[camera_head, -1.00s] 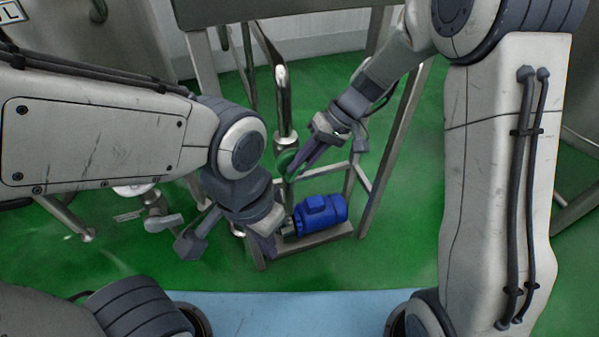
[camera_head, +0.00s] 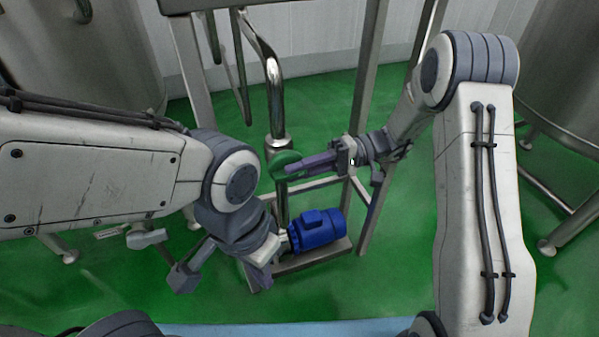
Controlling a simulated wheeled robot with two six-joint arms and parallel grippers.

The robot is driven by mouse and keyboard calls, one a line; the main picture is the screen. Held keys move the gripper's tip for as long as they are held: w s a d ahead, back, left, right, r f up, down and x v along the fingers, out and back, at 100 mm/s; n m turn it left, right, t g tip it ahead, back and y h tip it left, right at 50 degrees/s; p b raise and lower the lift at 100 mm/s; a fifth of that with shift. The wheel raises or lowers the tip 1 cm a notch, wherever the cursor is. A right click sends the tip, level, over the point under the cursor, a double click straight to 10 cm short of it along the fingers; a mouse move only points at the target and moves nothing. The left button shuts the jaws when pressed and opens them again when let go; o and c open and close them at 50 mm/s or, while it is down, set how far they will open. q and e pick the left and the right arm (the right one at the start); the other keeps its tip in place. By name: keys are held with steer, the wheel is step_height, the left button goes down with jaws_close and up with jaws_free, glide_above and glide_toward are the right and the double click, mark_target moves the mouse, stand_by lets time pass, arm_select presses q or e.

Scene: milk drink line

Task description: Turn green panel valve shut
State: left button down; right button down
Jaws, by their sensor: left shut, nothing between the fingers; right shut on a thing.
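The green valve (camera_head: 284,160) is a round green handle on the vertical steel pipe in the middle of the view, just below the pipe's bend. My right gripper (camera_head: 291,171) reaches in from the right, its fingers nearly level, and is shut on the green valve's near right side. The fingers cover part of the valve. My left gripper (camera_head: 262,283) is lower down, beside the left end of the blue motor, shut and empty.
A blue motor (camera_head: 318,228) sits on a steel frame (camera_head: 318,257) below the valve. Frame posts (camera_head: 370,90) stand left and right of the pipe (camera_head: 275,85). Steel tanks (camera_head: 572,90) stand at both sides.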

steer(key=shift+f+y, duration=0.1)
steer(key=shift+y, duration=0.5)
steer(key=c, duration=0.9)
jaws_free()
steer(key=shift+o, duration=0.2)
steer(key=p+v, duration=0.1)
steer(key=v, duration=0.9)
steer(key=shift+w+d, duration=0.15)
steer(key=shift+d, duration=0.1)
